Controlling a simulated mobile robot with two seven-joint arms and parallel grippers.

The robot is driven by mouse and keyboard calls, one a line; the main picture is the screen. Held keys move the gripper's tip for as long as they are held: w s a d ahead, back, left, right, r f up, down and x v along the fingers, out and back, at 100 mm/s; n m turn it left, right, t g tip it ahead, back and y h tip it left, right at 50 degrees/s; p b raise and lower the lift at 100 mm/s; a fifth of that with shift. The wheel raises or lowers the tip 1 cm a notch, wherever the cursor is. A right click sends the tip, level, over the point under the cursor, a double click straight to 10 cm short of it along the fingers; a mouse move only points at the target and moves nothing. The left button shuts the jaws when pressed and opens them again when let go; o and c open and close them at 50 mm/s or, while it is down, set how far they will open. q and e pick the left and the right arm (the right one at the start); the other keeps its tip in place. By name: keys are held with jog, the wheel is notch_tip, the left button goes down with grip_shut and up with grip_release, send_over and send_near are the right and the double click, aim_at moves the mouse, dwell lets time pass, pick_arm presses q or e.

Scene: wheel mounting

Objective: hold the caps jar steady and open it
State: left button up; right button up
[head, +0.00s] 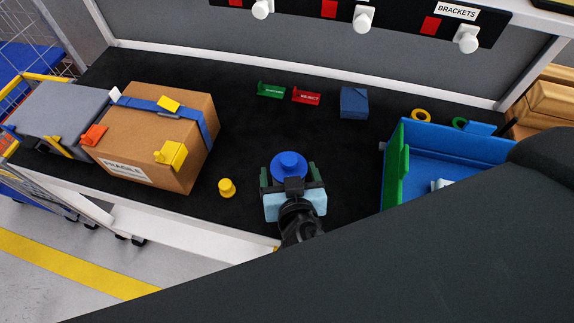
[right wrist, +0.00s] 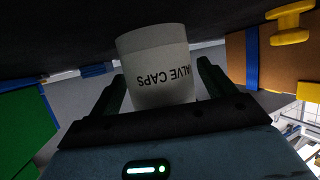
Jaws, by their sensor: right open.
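The caps jar shows in the head view as a round blue lid (head: 289,164) on the dark bench. Its body is hidden below the lid and behind my gripper. In the right wrist view the white jar body (right wrist: 158,65) carries upside-down lettering ending in "ALVE CAPS"; the lid is out of sight there. My right gripper (head: 291,176) is open, with one green finger on each side of the jar. In the right wrist view the jar stands between the fingers (right wrist: 162,88), with a gap visible at least on the right. My left gripper is not in view.
A strapped cardboard box (head: 140,163) stands to the left, with a small yellow knob-shaped piece (head: 227,187) between it and the jar. A blue bin (head: 455,150) with a green side is to the right. Green and red tags and a blue block (head: 354,102) lie behind.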

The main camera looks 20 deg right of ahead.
jog(key=shift+w, duration=0.1)
jog(key=shift+c, duration=1.2)
jog(key=c, duration=0.9)
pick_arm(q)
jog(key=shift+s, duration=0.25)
pick_arm(e)
jog(key=shift+r, duration=0.1)
